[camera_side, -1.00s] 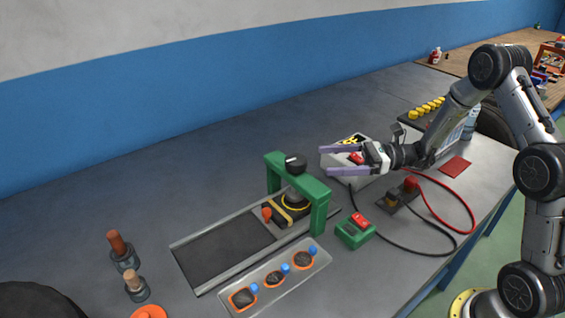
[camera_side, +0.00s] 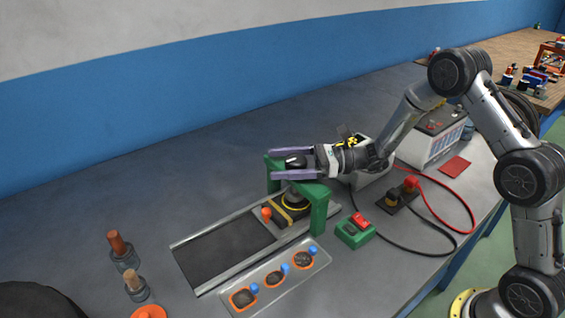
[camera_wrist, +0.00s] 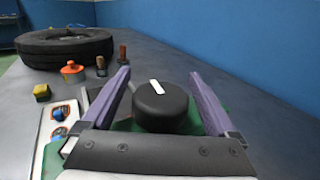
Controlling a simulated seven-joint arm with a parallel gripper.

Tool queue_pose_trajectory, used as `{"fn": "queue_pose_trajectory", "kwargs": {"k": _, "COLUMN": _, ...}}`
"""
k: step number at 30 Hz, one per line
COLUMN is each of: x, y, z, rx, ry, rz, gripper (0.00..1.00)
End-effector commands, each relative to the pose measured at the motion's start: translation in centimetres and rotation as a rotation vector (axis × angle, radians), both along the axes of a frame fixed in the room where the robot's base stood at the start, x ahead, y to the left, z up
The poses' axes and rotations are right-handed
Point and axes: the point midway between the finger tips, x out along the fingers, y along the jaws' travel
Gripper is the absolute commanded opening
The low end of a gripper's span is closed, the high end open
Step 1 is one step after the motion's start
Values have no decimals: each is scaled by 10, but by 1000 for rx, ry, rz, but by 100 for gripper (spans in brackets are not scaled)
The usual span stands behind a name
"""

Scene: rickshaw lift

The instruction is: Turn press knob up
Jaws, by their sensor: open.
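The press knob (camera_side: 295,161) is a round black knob with a white mark, on top of the green press frame (camera_side: 319,209). In the wrist view the knob (camera_wrist: 160,106) sits between my two purple fingers, with a gap on each side. The white mark points away and slightly left in that view. My gripper (camera_side: 292,162) is open around the knob, level with it, coming from the right. The green frame shows partly under the knob in the wrist view (camera_wrist: 193,122). Below the press, a black and yellow piece (camera_side: 290,208) sits on the metal rail.
A tray with orange-rimmed patches (camera_side: 275,280) lies in front of the press. A green box with a red switch (camera_side: 355,230) and cables are at right. Two wooden-handled tools (camera_side: 119,247) stand at left. A tire (camera_wrist: 65,47) lies beyond. The table behind the press is clear.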

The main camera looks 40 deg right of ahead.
Motion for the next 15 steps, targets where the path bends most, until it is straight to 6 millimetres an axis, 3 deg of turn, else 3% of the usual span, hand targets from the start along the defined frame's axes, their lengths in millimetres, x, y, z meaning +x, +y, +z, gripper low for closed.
{"fn": "queue_pose_trajectory", "kwargs": {"k": 2, "x": 0, "y": 0, "z": 0, "rx": 0, "ry": 0, "rz": 0, "gripper": 93}}
{"fn": "queue_pose_trajectory", "kwargs": {"k": 15, "x": 0, "y": 0, "z": 0, "rx": 0, "ry": 0, "rz": 0, "gripper": 16}}
